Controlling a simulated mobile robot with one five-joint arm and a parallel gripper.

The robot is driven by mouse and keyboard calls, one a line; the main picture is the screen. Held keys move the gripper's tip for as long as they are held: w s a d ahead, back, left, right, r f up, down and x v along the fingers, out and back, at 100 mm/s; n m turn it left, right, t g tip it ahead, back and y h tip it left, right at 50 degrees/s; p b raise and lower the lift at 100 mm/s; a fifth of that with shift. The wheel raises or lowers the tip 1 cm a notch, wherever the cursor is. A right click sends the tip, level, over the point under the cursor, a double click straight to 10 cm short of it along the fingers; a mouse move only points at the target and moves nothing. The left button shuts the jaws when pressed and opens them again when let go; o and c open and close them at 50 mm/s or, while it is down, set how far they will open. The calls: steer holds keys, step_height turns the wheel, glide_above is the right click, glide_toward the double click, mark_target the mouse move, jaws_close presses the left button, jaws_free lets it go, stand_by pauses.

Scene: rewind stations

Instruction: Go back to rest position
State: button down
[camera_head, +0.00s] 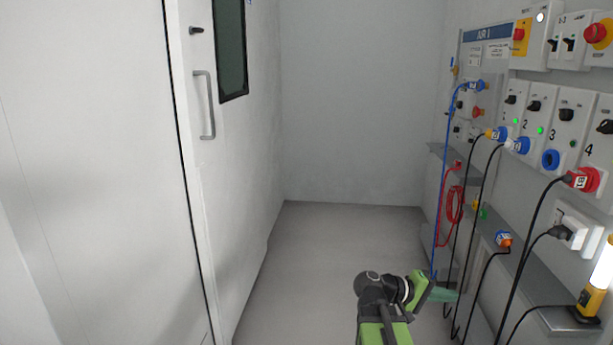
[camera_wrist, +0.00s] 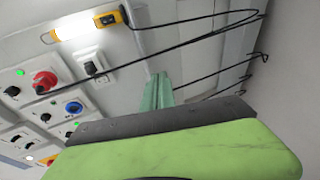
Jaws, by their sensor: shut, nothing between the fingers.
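My gripper (camera_head: 442,294) is at the lower middle right in the head view, at the end of my green and black arm. Its fingers point right toward the wall panel, below the shelf edge, and are shut with nothing between them. In the wrist view the greenish fingers (camera_wrist: 157,93) stick out past the dark edge of the green gripper body, close together. Black cables hang close to the fingertips in the head view; I cannot tell whether they touch.
The right wall carries numbered sockets with a blue plug (camera_head: 517,146), a red plug (camera_head: 582,180) and hanging cables. A lit yellow lamp (camera_head: 597,284) stands on the grey shelf (camera_head: 520,270). A white door (camera_head: 225,150) is on the left. The floor (camera_head: 335,240) between is clear.

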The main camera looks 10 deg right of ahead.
steer(key=w+a+f+n+t+y+p, duration=0.1)
steer(key=a+f+y, duration=0.4)
steer(key=a, duration=0.7)
steer(key=a+f+y+p, duration=0.1)
steer(key=a+f+y, duration=0.35)
steer(key=a, duration=0.75)
steer(key=w+a+f+n+t+y, duration=0.1)
steer(key=a+f+y, duration=0.45)
steer(key=a, duration=0.65)
step_height(320, 180, up, 38)
steer(key=p, duration=3.7)
steer(key=shift+w+d+p, duration=0.15)
steer(key=shift+d+p, duration=0.05)
steer(key=shift+p, duration=0.1)
